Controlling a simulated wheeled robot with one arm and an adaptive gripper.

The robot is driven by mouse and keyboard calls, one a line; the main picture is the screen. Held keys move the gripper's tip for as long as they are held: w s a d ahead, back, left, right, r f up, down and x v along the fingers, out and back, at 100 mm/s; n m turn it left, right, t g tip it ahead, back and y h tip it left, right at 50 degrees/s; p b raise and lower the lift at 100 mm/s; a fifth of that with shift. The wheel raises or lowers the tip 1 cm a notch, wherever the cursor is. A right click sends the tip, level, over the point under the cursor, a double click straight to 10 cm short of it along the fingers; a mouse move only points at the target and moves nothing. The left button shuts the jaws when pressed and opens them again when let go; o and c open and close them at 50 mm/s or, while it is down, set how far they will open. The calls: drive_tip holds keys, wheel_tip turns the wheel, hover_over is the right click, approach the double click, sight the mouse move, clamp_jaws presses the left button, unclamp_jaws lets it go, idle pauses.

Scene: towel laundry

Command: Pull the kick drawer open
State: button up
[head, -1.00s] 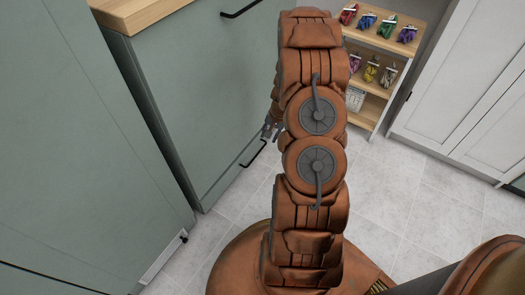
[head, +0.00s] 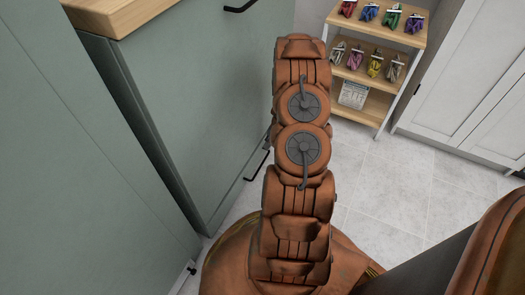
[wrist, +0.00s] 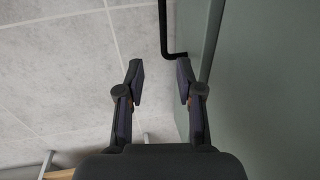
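The kick drawer is the low green front (head: 228,196) at the foot of the green cabinet, and it looks flush with the panel above. Its black bar handle (head: 257,164) shows just left of my arm in the head view. In the wrist view the handle (wrist: 163,28) runs down from the top edge and bends right into the green front. My gripper (wrist: 160,70) is open and empty, its fingertips pointing at the handle's bent end, which lines up between them. Whether it touches cannot be told. In the head view my arm hides the gripper.
Another black handle (head: 241,6) is higher on the cabinet, under a wooden top (head: 118,12). A wooden shelf unit (head: 376,47) with colourful bundles stands at the back right, beside a white cabinet (head: 470,75). The tiled floor (head: 400,200) right of my arm is clear.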

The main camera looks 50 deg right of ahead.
drive_tip(key=f, duration=0.2)
drive_tip(key=w+f+b, duration=0.1)
drive_tip(key=f, duration=0.1)
drive_tip(key=a+f+b, duration=0.1)
drive_tip(key=f, duration=0.2)
drive_tip(key=shift+w, duration=0.4)
drive_tip(key=shift+c, duration=0.2)
clamp_jaws()
